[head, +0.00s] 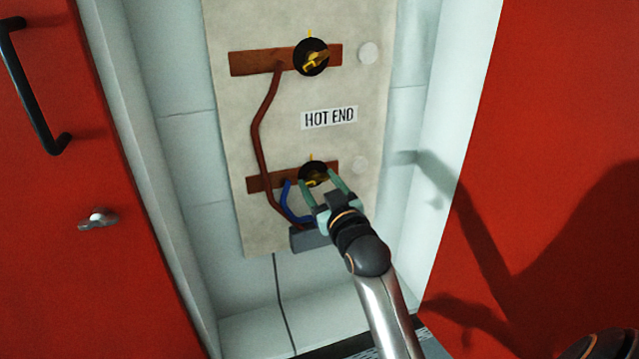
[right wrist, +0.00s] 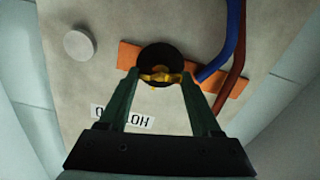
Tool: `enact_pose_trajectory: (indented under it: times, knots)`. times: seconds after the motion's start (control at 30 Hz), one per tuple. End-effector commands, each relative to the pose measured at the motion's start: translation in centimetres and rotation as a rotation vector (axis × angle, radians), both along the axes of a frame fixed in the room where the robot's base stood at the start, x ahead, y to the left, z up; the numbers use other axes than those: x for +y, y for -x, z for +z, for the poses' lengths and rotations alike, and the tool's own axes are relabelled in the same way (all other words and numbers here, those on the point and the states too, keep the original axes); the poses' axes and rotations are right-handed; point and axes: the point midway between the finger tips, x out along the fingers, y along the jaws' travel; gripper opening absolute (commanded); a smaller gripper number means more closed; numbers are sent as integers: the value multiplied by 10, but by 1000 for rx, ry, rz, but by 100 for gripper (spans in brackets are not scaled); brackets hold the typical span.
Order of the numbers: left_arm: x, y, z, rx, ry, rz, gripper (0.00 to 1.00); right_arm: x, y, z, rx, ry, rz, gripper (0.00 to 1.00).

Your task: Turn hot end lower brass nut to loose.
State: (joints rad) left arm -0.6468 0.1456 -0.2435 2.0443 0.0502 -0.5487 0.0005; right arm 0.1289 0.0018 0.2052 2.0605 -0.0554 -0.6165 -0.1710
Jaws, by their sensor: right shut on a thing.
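The hot end lower brass nut (head: 311,183) sits on a round black disc (head: 313,170) over the lower copper bar (head: 259,182). A yellow mark stands just above the disc. My right gripper (head: 318,180) reaches up from below, its green fingers on either side of the nut. In the right wrist view the nut's brass wing (right wrist: 160,77) lies roughly level between the fingertips (right wrist: 160,80), and the gripper is shut on it. The fingers partly hide the nut in the head view. My left gripper is not in view.
An upper brass nut (head: 314,60) sits on its own copper bar (head: 256,62), above the "HOT END" label (head: 330,117). A brown cable (head: 258,130) and a blue cable (head: 284,200) run left of my gripper. Red doors (head: 110,170) flank the recess.

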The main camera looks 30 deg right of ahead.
Motion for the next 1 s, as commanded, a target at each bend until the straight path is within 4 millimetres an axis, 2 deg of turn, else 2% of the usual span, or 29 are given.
enact_pose_trajectory:
  times: [0.03, 0.2, 0.37, 0.6, 0.8, 1.0]
  knots:
    - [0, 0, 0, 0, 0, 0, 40, 0, 0, 0, 0, 0, 0, 29]
    - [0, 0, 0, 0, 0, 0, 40, 0, 0, 0, -1, 0, 0, 10]
    - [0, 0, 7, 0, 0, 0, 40, 0, 0, 2, 9, 28, 0, 9]
    - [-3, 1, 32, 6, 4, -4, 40, 0, -1, 6, 55, 217, 0, 9]
    - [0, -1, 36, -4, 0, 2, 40, 1, -1, 2, 79, 329, 0, 9]
    - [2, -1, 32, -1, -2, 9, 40, 1, -1, 1, 79, 343, 0, 9]
